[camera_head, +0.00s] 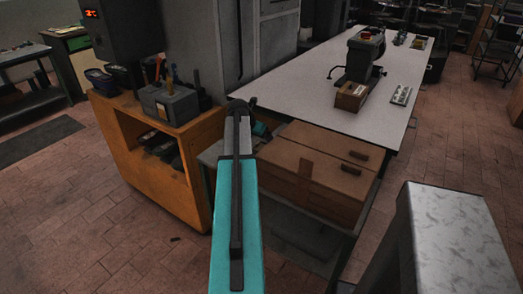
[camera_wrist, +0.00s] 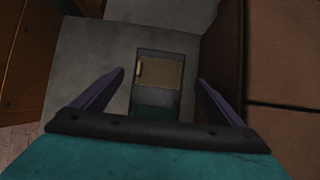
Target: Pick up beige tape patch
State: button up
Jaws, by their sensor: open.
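A small tan-beige rectangular patch (camera_wrist: 168,74) lies on a dark, narrow holder (camera_wrist: 158,53) in the wrist view. A thin, lighter bar shows along its left edge. My gripper (camera_wrist: 161,77) is open, with one dark finger on each side of the holder. The patch sits between the fingertips in the picture, and neither finger touches it. The height gap between fingers and patch is hard to tell. In the head view the patch is not visible, and my teal arm reaches down toward the gap beside the cardboard boxes.
Brown cardboard boxes (camera_head: 325,155) stand close on the right, and their side shows in the wrist view (camera_wrist: 283,60). An orange cabinet (camera_head: 150,190) stands on the left. A long white-topped table (camera_head: 325,85) carries a dark press (camera_head: 362,58). A grey surface (camera_wrist: 85,65) surrounds the holder.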

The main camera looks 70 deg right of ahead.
aim_at(263, 144)
dwell(0.3)
jog(key=shift+p+x, duration=0.75)
jog(key=shift+x, duration=1.85)
jog(key=shift+w, duration=0.15)
jog(key=c, duration=0.9)
